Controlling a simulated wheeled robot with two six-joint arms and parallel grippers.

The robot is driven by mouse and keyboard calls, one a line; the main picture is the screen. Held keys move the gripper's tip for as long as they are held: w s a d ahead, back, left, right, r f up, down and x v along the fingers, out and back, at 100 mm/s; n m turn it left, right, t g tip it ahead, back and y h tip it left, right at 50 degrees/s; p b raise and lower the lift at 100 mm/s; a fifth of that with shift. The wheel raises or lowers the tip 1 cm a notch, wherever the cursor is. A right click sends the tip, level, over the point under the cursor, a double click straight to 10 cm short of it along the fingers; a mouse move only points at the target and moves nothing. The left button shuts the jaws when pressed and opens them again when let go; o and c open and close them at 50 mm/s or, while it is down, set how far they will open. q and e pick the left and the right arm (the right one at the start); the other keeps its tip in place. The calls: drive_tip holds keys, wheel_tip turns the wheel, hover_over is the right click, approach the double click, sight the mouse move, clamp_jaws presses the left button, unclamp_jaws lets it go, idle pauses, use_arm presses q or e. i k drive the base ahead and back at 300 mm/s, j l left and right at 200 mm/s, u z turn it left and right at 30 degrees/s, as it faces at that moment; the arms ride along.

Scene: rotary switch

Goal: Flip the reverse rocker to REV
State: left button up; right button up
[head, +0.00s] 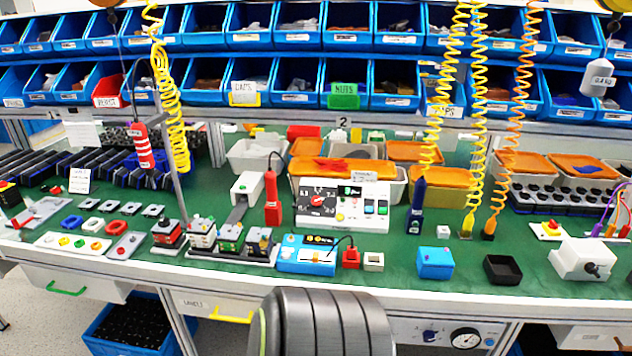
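A white control panel (360,222) stands upright at the middle of the green bench. It has a black dial with a red rotary knob (317,201) at its left and a small dark display (349,191) at the top. Small green and blue controls (376,207) sit at its right, and small round yellow and red parts lie below the dial. Which part is the reverse rocker, and how it is set, is too small to tell. Neither of my grippers is in view.
A red handheld tool (272,198) stands just left of the panel and a dark blue one (416,206) to its right. A blue box with controls (307,254), a red block (351,257) and a blue box (435,262) lie in front. Coiled cords hang at the right.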

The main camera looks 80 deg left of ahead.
sight(369, 203)
drive_tip(key=u, duration=2.55)
drive_tip(key=i+l, duration=0.5)
drive_tip(key=i, duration=0.1)
